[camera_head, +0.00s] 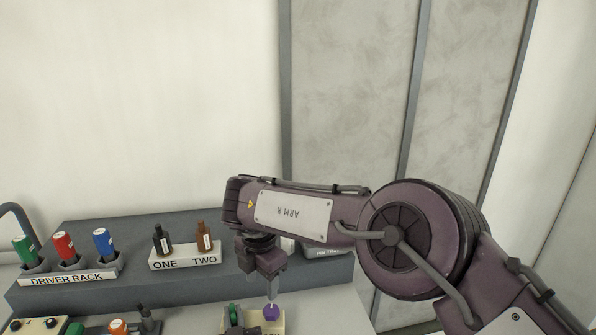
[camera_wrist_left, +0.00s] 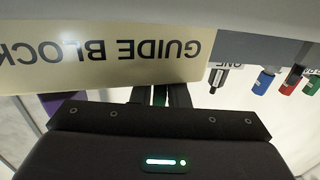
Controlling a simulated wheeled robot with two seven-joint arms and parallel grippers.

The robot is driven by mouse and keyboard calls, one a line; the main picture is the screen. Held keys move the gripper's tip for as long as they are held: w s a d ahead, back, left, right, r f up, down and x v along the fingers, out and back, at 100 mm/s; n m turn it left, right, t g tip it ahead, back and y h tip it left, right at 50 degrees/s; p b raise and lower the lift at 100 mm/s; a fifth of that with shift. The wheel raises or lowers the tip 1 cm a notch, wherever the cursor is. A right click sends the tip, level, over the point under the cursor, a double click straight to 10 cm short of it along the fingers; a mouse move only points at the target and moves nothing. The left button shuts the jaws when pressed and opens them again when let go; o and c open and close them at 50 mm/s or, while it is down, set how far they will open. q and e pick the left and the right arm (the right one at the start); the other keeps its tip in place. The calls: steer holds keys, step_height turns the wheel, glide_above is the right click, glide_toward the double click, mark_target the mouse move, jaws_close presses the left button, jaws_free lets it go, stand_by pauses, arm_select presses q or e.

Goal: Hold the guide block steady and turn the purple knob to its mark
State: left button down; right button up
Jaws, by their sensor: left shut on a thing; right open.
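The cream guide block (camera_head: 279,325) is at the bottom of the head view, partly cut off by the edge. Its upside-down label fills the top left of the left wrist view (camera_wrist_left: 100,55). The purple knob (camera_head: 271,313) shows at the block, and a purple patch shows below the label in the left wrist view (camera_wrist_left: 62,107).
A driver rack (camera_head: 70,277) with green, red and blue handles stands at the left. A holder marked ONE and TWO (camera_head: 185,259) carries a black and a brown bottle. An orange knob (camera_head: 118,326) and a small panel (camera_head: 35,327) sit at the front left.

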steer(key=s+a+t+y, duration=0.3)
steer(key=a+y, duration=0.2)
steer(key=a, duration=1.3)
steer(key=w+a+r+m+t+y, duration=0.1)
steer(key=a+r+m+t+y, duration=0.2)
steer(key=a+r, duration=0.5)
steer(key=shift+a+r+m+y, duration=0.3)
steer(key=shift+a+r+m, duration=0.1)
steer(key=shift+r+m, duration=0.15)
steer(key=shift+w, duration=0.1)
arm_select(q)
steer(key=c, duration=1.3)
jaws_free()
